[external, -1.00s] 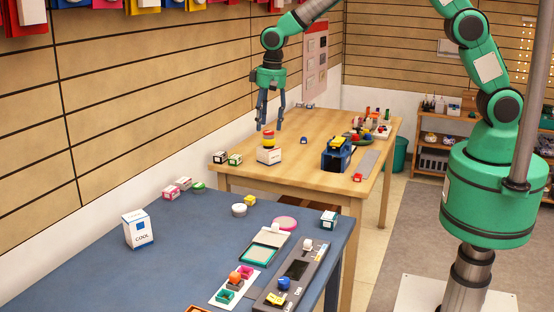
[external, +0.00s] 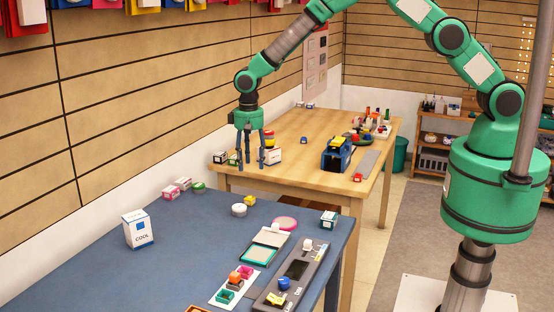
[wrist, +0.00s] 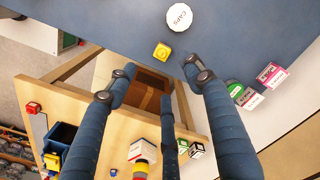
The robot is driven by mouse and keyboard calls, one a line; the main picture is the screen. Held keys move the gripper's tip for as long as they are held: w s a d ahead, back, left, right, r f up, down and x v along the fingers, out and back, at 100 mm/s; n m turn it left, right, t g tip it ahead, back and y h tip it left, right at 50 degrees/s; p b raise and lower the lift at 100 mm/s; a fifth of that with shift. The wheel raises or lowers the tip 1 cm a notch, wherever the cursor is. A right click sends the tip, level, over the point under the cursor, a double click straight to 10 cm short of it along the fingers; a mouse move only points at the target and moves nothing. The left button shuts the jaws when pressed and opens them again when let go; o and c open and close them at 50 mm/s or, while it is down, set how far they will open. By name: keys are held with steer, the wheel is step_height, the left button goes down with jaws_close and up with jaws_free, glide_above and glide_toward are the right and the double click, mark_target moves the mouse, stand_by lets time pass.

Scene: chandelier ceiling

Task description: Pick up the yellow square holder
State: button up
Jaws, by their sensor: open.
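The yellow square holder (external: 249,200) lies on the blue table (external: 110,270) near its back edge, right beside a round white container (external: 239,210). In the wrist view the small yellow holder (wrist: 161,51) is near the top middle, just beyond my fingertips. My gripper (external: 252,168) hangs above and behind the holder, over the gap between the tables, with its fingers pointing down. In the wrist view my gripper (wrist: 158,75) has its three dark fingers spread and nothing between them.
The round container marked CAPS (wrist: 179,18) is close to the holder. Small pink and green boxes (external: 178,188) lie to the left, and a pink disc (external: 285,223) to the right. The wooden table (external: 310,170) behind carries a white box (external: 273,156) and a blue bin (external: 337,153).

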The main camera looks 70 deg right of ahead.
mark_target(250, 194)
steer(key=shift+f, duration=0.15)
steer(key=shift+f, duration=4.15)
steer(key=shift+f, duration=0.15)
steer(key=shift+w+d+f, duration=0.1)
steer(key=shift+w+f, duration=0.05)
steer(key=shift+f, duration=1.1)
steer(key=shift+w+d+f, duration=0.1)
steer(key=shift+w+f, duration=0.05)
steer(key=shift+f, duration=1.05)
steer(key=c, duration=1.1)
